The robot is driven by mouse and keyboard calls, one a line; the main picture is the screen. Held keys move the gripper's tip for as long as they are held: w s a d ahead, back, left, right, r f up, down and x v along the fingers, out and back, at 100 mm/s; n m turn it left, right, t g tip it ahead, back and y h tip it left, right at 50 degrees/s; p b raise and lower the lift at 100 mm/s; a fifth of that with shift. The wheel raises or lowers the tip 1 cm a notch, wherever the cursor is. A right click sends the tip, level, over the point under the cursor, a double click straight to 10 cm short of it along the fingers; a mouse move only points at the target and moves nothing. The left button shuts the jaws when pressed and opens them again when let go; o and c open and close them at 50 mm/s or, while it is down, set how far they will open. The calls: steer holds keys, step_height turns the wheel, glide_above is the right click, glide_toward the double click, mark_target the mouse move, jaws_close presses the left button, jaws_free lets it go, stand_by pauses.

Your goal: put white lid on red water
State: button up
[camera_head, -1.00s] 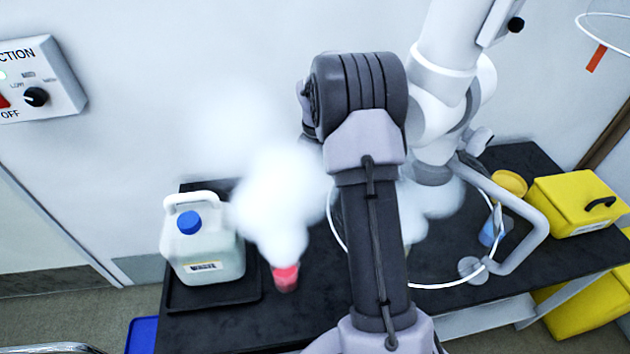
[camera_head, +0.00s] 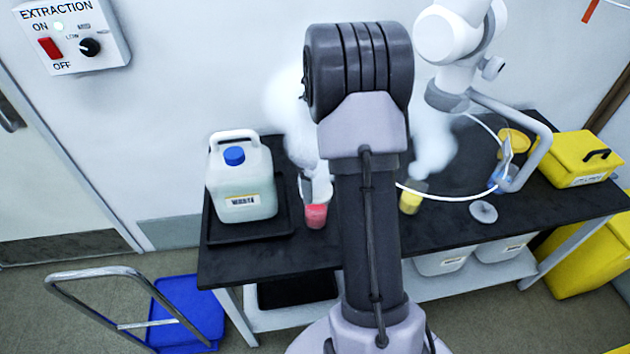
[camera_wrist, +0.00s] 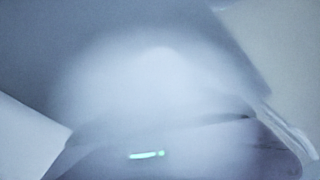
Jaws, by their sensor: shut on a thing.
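The red water (camera_head: 316,216) sits in a small clear beaker on the black bench, just left of my arm in the head view. White vapour hangs above it. My gripper (camera_head: 306,186) is mostly hidden behind my arm and the vapour; a dark finger shows just above the beaker. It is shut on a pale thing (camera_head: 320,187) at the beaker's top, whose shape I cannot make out. A pale round disc (camera_head: 483,212) with a small knob lies on the bench at right.
A white jug with a blue cap (camera_head: 241,180) stands in a black tray (camera_head: 268,234) at left. A beaker of yellow liquid (camera_head: 411,202) fumes right of my arm. A yellow lid (camera_head: 514,141), a yellow box (camera_head: 575,160) and a fume hose arm (camera_head: 525,120) are at right.

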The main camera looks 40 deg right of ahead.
mark_target(316, 190)
steer(key=shift+f+b, duration=0.45)
steer(key=shift+f, duration=0.5)
steer(key=shift+f+p, duration=0.15)
steer(key=shift+p, duration=0.15)
steer(key=shift+f+b, duration=0.35)
steer(key=shift+f, duration=0.35)
steer(key=shift+f, duration=0.1)
steer(key=shift+f, duration=0.3)
steer(key=o, duration=1.3)
step_height(316, 190, up, 7)
steer(key=p, duration=0.6)
steer(key=shift+r, duration=0.15)
